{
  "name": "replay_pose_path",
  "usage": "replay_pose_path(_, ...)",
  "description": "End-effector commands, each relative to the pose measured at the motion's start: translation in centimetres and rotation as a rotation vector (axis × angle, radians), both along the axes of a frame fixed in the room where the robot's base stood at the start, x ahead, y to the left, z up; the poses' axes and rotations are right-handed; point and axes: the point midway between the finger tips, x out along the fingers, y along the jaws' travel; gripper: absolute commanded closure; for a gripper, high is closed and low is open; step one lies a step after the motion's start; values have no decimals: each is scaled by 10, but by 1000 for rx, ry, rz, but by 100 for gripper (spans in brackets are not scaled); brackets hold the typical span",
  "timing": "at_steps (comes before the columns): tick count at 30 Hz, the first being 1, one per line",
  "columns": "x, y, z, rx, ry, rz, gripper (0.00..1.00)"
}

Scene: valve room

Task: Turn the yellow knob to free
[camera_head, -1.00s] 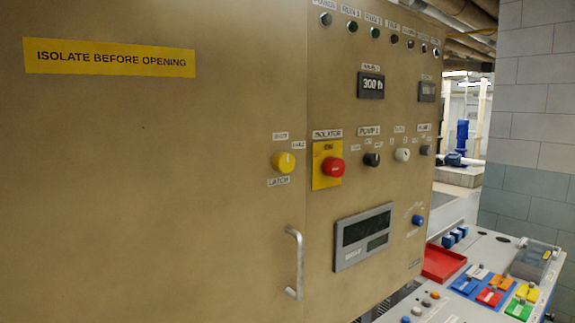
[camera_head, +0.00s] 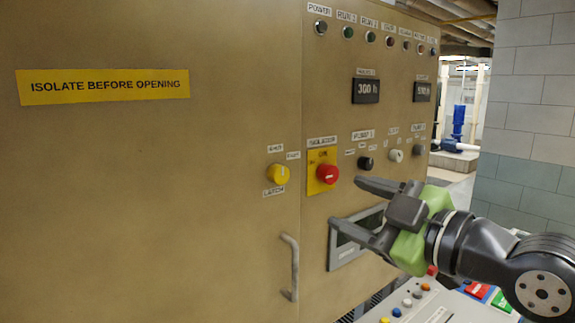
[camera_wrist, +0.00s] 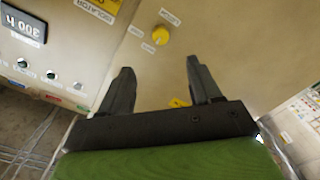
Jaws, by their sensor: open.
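The yellow knob (camera_head: 278,174) sits on the tan cabinet door, above a label reading LATCH, with small labels above it and to its upper right. A pale line on its face points about straight up. In the wrist view the knob (camera_wrist: 160,36) shows beyond the fingertips, roughly between them. My gripper (camera_head: 345,204) is open and empty, right of and a little below the knob, in front of the panel and apart from the knob. Its fingers point left in the head view.
A red isolator knob (camera_head: 327,173) on a yellow plate is just right of the yellow knob. A metal door handle (camera_head: 290,267) stands below. Black (camera_head: 366,163) and white (camera_head: 396,155) knobs lie further right.

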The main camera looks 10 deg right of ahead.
Motion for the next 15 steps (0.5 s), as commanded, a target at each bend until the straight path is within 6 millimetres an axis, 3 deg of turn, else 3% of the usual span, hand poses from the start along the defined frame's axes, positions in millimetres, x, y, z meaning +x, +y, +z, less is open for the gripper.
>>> replay_pose_path(5, 11, 6, 5, -19, -26, 14, 37)
replay_pose_path(15, 88, 42, 6, -17, -22, 17, 37)
